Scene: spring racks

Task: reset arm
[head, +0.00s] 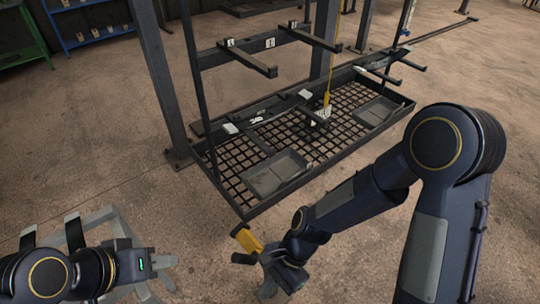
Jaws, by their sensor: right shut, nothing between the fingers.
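My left gripper (150,279) is at the bottom left, low in the view. Grey angular parts show around it, and I cannot make out whether its fingers are apart. My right gripper (268,289) is near the bottom middle, at the end of my bent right arm. It is shut with nothing seen held in it. A yellow piece (247,240) shows right beside the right gripper; I cannot tell whether it is fixed to it. Both grippers are in front of the rack and apart from it.
A dark metal rack (243,212) with a grid base stands ahead, with grey trays (276,176) on it. A yellow cable with a yellow end (326,98) hangs over it. Dark bars (250,61) jut out above. Bare floor (110,150) lies left of the rack.

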